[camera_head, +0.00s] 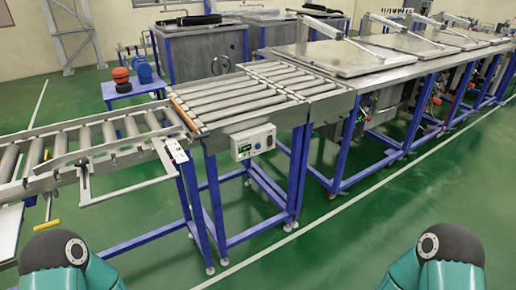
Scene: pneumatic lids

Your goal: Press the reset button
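A white control box (253,142) with a small display and a blue knob hangs on the front of the roller conveyor (245,100). A small white panel (176,151) with tiny dark and red marks sits on the frame to its left. The reset button cannot be made out for certain on either one. Teal and dark joints of my two arms show at the bottom left and bottom right corners. Neither gripper is in view, and nothing of mine touches the conveyor or the panels.
A left roller section (95,135) carries a protruding metal frame (135,185). Metal lids (340,58) lie along the line at the right. A small blue table (135,88) with red and blue items stands behind. The green floor (330,240) in front is clear.

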